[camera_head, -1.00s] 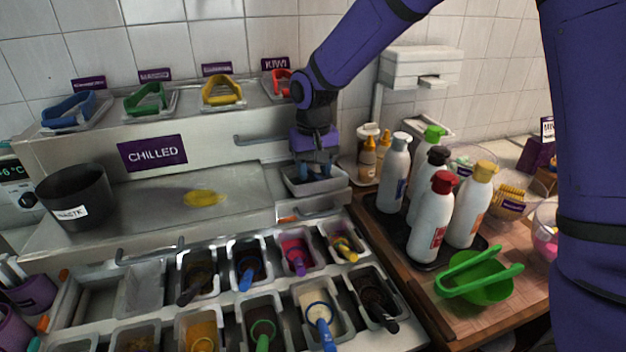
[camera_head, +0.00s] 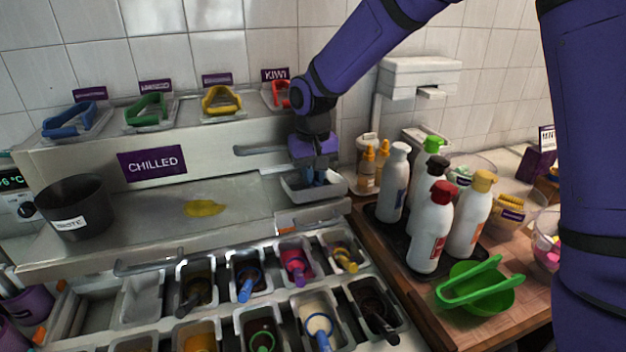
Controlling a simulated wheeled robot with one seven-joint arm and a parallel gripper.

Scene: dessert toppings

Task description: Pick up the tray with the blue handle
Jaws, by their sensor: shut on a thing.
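A small grey tray (camera_head: 295,187) is at the right end of the steel counter, below the wall shelf. My gripper (camera_head: 315,178) points down at it with its fingers close together. Blue shows between and around the fingertips inside the tray, and I cannot tell handle from finger there. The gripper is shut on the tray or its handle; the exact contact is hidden. I cannot see whether the tray's underside touches the counter. Another tray, with blue tongs (camera_head: 70,122) on it, stands at the far left of the upper shelf.
Green (camera_head: 147,109), yellow (camera_head: 221,100) and red tongs (camera_head: 281,94) stand along the shelf. A black waste bin (camera_head: 75,205) is at left. Several topping tubs with scoops fill the front. Sauce bottles (camera_head: 432,230) and a green bowl (camera_head: 480,288) stand at right.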

